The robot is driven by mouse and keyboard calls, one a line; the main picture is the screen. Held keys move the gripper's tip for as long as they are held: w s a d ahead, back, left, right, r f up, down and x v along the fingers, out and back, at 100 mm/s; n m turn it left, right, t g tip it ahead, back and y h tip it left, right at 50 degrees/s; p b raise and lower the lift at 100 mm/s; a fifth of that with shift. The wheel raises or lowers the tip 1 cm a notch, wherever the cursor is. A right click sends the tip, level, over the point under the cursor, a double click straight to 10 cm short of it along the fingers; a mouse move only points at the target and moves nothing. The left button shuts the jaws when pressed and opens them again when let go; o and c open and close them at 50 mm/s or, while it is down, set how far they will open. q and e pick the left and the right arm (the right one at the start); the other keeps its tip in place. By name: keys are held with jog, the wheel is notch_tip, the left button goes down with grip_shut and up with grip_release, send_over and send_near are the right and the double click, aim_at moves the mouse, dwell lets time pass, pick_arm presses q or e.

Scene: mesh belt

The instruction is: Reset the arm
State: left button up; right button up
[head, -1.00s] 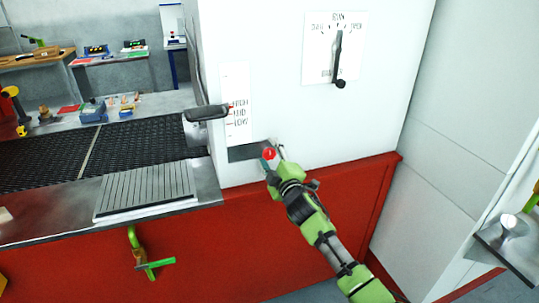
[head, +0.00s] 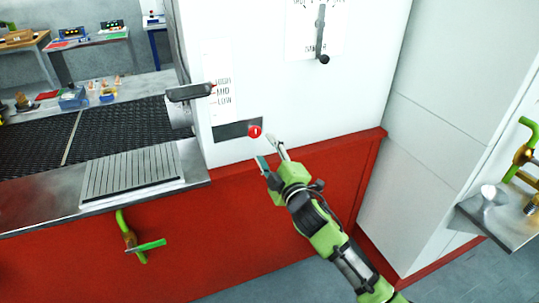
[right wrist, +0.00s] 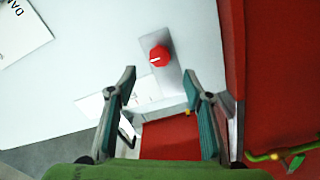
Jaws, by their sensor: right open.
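My right gripper (head: 270,153) is open and empty in front of the white machine panel, a little below a red knob (head: 255,131) on a dark plate. In the right wrist view the two fingers of my right gripper (right wrist: 163,85) stand wide apart. The red knob with a white mark (right wrist: 159,56) shows beyond them, apart from both fingertips. My right arm reaches up from the lower right of the head view. My left gripper is not in view.
A dark-handled lever (head: 188,92) sticks out beside the HIGH, MID, LOW scale. A black lever (head: 322,35) hangs on a dial plate above. The mesh belt (head: 110,130) lies left, with a ribbed plate (head: 133,172) before it. A metal shelf (head: 510,215) stands at right.

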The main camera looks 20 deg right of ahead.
jog(key=shift+s, duration=0.85)
jog(key=s+d+f+m+g, duration=0.1)
jog(key=s+f+g, duration=0.1)
jog(key=f, duration=0.9)
jog(key=s+d+f+m+g, duration=0.1)
jog(key=s+f+m+g, duration=0.1)
jog(key=f, duration=0.9)
jog(key=s+f+m+g, duration=0.1)
jog(key=s+f+g, duration=0.2)
jog(key=s+f, duration=0.6)
jog(key=s+f+m+g, duration=0.2)
jog(key=s+f, duration=0.3)
jog(key=f, duration=0.8)
jog(key=s+f+m+g, duration=0.1)
jog(key=s+f, duration=0.5)
jog(key=s, duration=0.7)
jog(key=s+a+f+m+g, duration=0.1)
jog(key=s+f+g, duration=0.3)
jog(key=s, duration=0.9)
jog(key=s+f+m+g, duration=0.3)
jog(key=s+f, duration=0.6)
jog(key=s, duration=0.5)
jog(key=shift+a+f+h, duration=0.25)
jog(key=shift+f+h, duration=0.05)
jog(key=shift+f, duration=0.05)
